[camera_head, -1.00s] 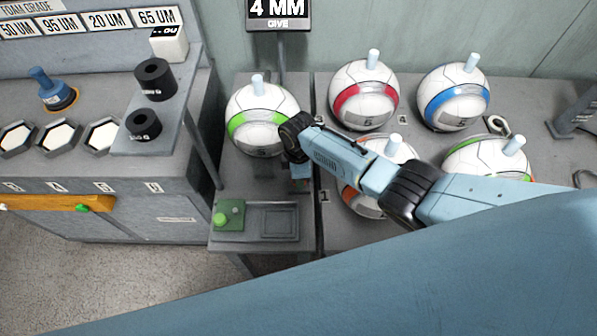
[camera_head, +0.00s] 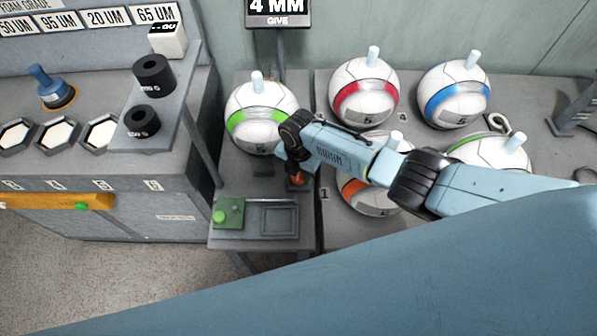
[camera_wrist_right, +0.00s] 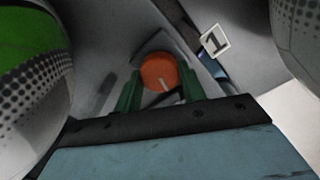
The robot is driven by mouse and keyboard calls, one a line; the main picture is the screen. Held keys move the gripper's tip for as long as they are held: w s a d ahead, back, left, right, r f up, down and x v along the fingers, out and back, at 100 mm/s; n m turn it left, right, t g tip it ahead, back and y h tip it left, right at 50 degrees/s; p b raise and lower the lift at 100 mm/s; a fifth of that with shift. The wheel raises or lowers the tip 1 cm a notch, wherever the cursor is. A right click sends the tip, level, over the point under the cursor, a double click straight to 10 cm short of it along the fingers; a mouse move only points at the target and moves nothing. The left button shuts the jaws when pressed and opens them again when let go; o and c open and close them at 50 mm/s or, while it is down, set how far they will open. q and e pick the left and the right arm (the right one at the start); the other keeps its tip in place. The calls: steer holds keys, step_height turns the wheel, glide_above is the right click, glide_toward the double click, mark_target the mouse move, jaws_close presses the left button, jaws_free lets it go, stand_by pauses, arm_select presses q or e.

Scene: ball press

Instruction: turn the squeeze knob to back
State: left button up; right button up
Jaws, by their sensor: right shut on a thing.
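In the head view the orange knob (camera_head: 298,180) shows only in part under my right gripper (camera_head: 297,176), beside the ball with the green band (camera_head: 262,118). My left gripper is not in view.
Balls with red (camera_head: 364,94), blue (camera_head: 453,97) and orange (camera_head: 366,196) bands stand to the right, close to my right arm. A green panel with a round button (camera_head: 227,213) and a shallow tray (camera_head: 279,233) lie in front. A "4 MM GIVE" sign (camera_head: 279,8) stands behind.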

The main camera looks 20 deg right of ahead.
mark_target(299, 175)
steer(key=shift+n, duration=1.6)
steer(key=o, duration=1)
steer(key=shift+c, duration=0.2)
step_height(299, 175, up, 13)
steer(key=p, duration=0.2)
steer(key=shift+r, duration=0.2)
steer(key=shift+s, duration=0.1)
